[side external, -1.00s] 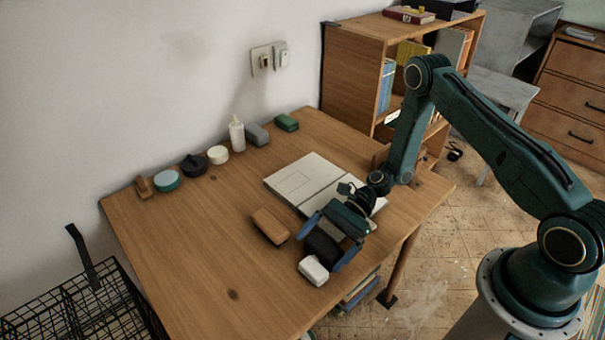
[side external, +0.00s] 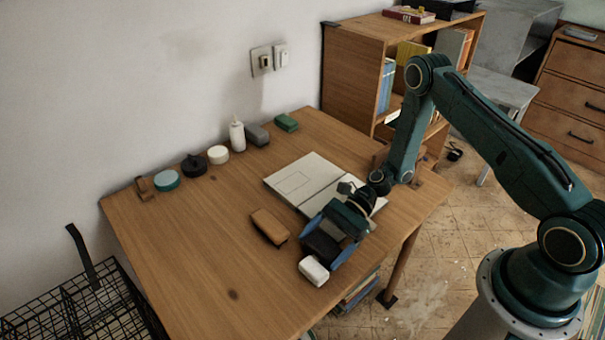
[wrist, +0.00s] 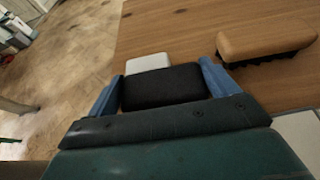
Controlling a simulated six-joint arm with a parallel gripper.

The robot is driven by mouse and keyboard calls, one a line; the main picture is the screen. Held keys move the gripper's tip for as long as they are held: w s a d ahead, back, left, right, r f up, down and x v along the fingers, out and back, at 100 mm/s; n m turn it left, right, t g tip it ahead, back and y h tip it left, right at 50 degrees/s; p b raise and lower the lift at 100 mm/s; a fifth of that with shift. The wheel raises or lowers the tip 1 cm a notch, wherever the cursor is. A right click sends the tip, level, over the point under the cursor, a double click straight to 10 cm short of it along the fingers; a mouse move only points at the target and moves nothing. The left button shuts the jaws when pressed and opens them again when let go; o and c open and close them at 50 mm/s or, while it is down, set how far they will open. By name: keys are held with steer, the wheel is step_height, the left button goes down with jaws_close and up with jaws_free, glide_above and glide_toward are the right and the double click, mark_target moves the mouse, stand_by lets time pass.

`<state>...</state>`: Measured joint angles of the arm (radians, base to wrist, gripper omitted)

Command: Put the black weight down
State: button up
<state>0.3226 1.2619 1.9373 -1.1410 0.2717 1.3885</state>
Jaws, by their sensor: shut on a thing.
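The black weight (side external: 319,247) is a dark block between the two blue fingers of my gripper (side external: 324,243), near the front right side of the wooden table (side external: 205,240). In the wrist view, the black weight (wrist: 163,86) fills the gap between the fingers, and my gripper (wrist: 161,88) is shut on it. The weight's underside is hidden, so I cannot tell whether it touches the table. A white block (side external: 314,270) lies just beyond the weight and also shows in the wrist view (wrist: 148,62).
A brown brush (side external: 269,227) lies left of my gripper. An open book (side external: 318,183) lies behind it. Several small items, including a white bottle (side external: 237,134), line the wall side. The table's left middle is clear. A wire basket (side external: 85,305) stands at lower left.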

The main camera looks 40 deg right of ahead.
mark_target(321, 242)
steer(key=shift+r, duration=0.2)
step_height(321, 242, up, 20)
steer(key=shift+f, duration=0.2)
stand_by(0.7)
stand_by(0.6)
steer(key=w+f+m+t, duration=0.2)
steer(key=w, duration=0.6)
steer(key=w+f+m+t, duration=0.2)
steer(key=w+t, duration=0.1)
steer(key=w, duration=0.5)
steer(key=w+a+r+m+t+h, duration=0.2)
steer(key=w+a+m, duration=0.1)
steer(key=w, duration=0.6)
steer(key=w+a+r+m+t+h, duration=0.2)
steer(key=w+r+t, duration=0.1)
steer(key=w, duration=0.5)
step_height(321, 242, down, 17)
steer(key=shift+w+r, duration=0.1)
steer(key=shift+r, duration=0.1)
steer(key=shift+f, duration=0.1)
